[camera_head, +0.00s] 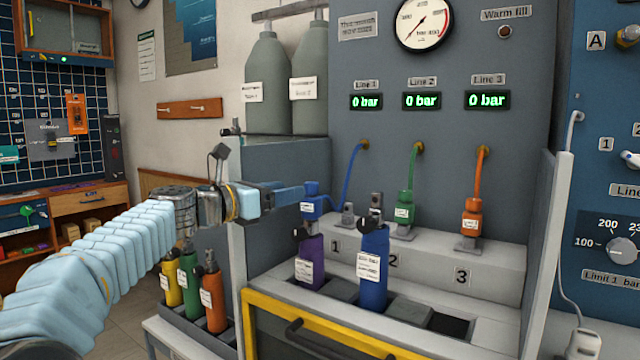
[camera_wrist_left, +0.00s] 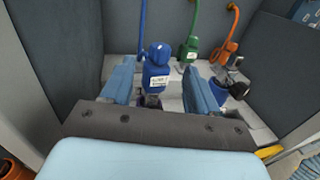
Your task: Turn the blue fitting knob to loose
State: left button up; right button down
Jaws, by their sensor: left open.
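The blue fitting (camera_head: 312,207) stands upright at station 1, right above the purple cylinder (camera_head: 311,262), with a blue hose running up to the panel. It also shows in the left wrist view (camera_wrist_left: 156,72), with a white label facing the camera. My left gripper (camera_head: 297,197) reaches in from the left at the fitting's height. In the wrist view its two blue fingers (camera_wrist_left: 160,68) are open, one on each side of the fitting, with visible gaps. The joint between fitting and cylinder is partly hidden. My right gripper is not in view.
A blue cylinder (camera_head: 373,268) stands close to the right. Green (camera_head: 404,208) and orange (camera_head: 471,218) fittings sit on posts behind. Line displays (camera_head: 421,100) read 0 bar. Yellow, green and orange cylinders (camera_head: 213,300) stand lower left.

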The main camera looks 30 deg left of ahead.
aim_at(314, 182)
pick_arm(q)
jog(key=p+x, duration=0.2)
jog(key=x, duration=0.6)
jog(key=shift+w, duration=0.2)
jog(key=shift+w+d, duration=0.2)
jog(key=shift+w, duration=0.3)
jog(key=c, duration=1)
